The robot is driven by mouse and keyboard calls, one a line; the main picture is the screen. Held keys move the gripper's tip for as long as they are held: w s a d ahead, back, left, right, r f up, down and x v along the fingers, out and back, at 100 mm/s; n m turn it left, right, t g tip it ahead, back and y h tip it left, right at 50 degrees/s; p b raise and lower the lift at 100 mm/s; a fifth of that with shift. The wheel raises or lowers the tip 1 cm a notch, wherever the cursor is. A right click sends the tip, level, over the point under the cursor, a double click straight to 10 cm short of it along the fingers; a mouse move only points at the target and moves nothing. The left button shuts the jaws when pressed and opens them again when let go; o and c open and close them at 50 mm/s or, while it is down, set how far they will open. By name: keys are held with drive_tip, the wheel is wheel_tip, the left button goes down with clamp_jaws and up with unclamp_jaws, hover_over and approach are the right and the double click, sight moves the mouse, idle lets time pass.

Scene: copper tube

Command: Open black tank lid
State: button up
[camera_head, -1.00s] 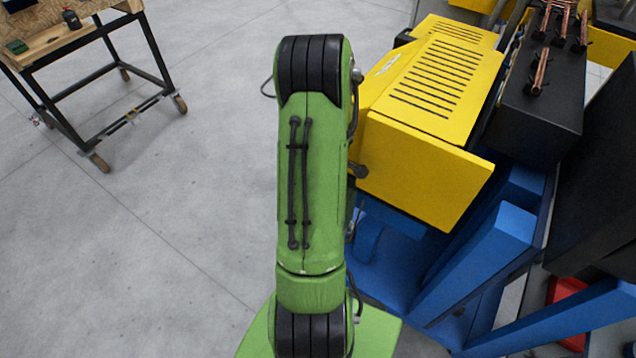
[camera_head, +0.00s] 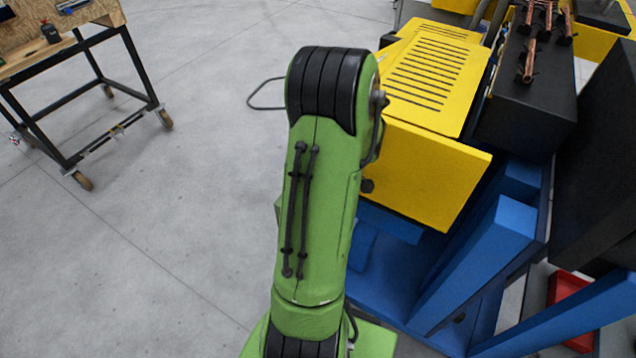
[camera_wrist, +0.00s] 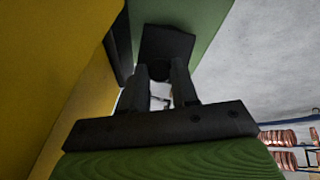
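A black box-shaped tank (camera_head: 528,113) stands at the upper right of the head view, with copper pieces (camera_head: 528,62) on top. I cannot make out a separate lid on it. In the wrist view, my gripper (camera_wrist: 160,78) has two dark fingers standing apart, with a light gap between them. A dark block (camera_wrist: 166,45) lies just beyond the fingertips; I cannot tell what it is or whether the fingers touch it. No held object is clear. In the head view, my green arm hides the gripper.
A yellow machine (camera_head: 425,175) with a slotted top stands right of my arm, on a blue frame (camera_head: 470,255). A yellow surface (camera_wrist: 45,70) is close at left in the wrist view. A wheeled workbench (camera_head: 75,95) is at upper left. The grey floor between is clear.

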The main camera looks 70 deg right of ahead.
drive_tip(key=o, duration=0.4)
wheel_tip(320, 180, up, 10)
drive_tip(key=shift+p, duration=0.95)
drive_tip(key=shift+c, duration=0.2)
